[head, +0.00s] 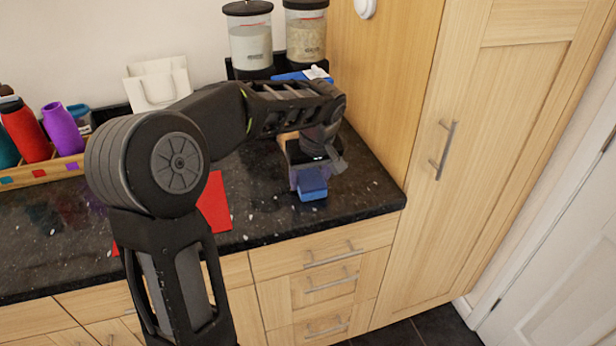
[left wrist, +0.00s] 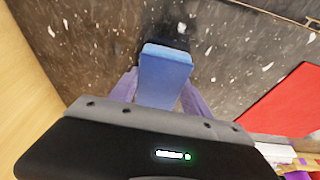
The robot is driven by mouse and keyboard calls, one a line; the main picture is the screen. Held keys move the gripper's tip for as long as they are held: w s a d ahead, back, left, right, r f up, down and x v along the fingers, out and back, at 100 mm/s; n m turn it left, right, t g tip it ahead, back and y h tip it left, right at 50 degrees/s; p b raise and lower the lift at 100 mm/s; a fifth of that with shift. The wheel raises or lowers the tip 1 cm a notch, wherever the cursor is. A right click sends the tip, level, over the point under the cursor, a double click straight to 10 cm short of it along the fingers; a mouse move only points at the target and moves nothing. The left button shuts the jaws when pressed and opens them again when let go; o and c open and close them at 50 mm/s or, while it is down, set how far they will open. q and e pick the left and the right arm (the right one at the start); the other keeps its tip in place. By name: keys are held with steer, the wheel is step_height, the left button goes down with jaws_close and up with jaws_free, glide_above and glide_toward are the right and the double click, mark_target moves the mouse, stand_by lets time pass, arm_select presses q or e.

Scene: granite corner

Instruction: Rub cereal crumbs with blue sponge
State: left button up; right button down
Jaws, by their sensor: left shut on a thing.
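A blue sponge (head: 312,184) is in the jaws of my left gripper (head: 308,176), near the front right corner of the dark granite counter (head: 260,207). In the left wrist view the sponge (left wrist: 165,75) sits between the two purple-grey fingers, and its far end is at or just above the counter; I cannot tell if it touches. Small pale crumbs (left wrist: 267,66) lie scattered on the counter around it. More pale specks (head: 345,184) show beside the sponge in the head view. My right gripper is not in view.
A red cloth or mat (head: 214,203) lies on the counter, partly behind my left arm. Two canisters (head: 250,45) stand at the back. A wooden rack with red (head: 25,130) and purple (head: 62,128) bottles is at left. A tall wooden cabinet (head: 395,90) bounds the counter's right side.

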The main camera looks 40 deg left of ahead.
mark_target(305, 191)
arm_select(q)
steer(key=shift+s+d+f+b, duration=0.15)
steer(key=shift+s+d+b, duration=0.4)
steer(key=shift+d+b, duration=0.25)
steer(key=shift+s+d+b, duration=0.35)
steer(key=shift+s+d, duration=0.25)
steer(key=shift+d, duration=0.2)
steer(key=shift+s, duration=0.1)
steer(key=shift+s+a, duration=0.7)
steer(key=shift+s, duration=0.15)
